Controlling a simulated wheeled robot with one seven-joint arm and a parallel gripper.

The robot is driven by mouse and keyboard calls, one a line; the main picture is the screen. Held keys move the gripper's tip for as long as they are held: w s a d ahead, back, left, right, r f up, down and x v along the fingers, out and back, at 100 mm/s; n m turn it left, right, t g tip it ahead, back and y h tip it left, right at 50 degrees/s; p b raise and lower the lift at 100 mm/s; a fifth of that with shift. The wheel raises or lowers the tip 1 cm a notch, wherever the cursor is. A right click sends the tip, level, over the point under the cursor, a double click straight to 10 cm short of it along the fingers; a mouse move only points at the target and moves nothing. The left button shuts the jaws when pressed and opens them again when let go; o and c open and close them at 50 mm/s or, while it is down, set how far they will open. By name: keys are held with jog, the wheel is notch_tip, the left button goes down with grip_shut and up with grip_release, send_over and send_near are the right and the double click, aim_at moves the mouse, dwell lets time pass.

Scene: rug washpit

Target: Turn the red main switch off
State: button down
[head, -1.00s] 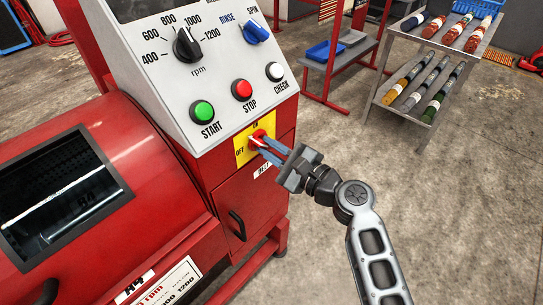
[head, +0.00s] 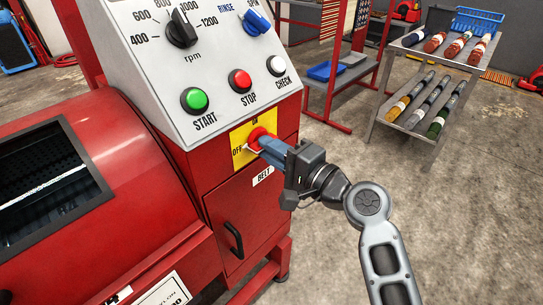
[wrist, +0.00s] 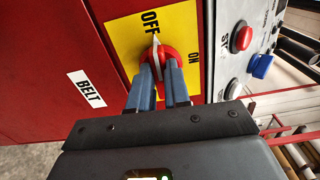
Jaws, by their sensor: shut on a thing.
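The red main switch (head: 257,133) is a round knob on a yellow plate (head: 239,134) on the front of the red machine. In the wrist view the knob (wrist: 165,54) has a white pointer that points at the word OFF. ON is printed a quarter turn away. My gripper (head: 265,145) is shut on the knob, with one blue-grey finger on each side of it, as the wrist view also shows (wrist: 160,73). The fingers hide part of the knob's edge.
Above the switch, the grey panel holds a green START button (head: 195,100), a red STOP button (head: 240,80), a white CHECK button (head: 277,65) and two dials. A BELT label (head: 263,176) is below. A metal rack (head: 385,125) stands at the back right, with open floor before it.

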jog(key=shift+f+n, duration=0.1)
jog(key=shift+n, duration=0.2)
dwell(0.4)
jog(key=c, duration=1.1)
grip_release()
jog(key=shift+v, duration=3.9)
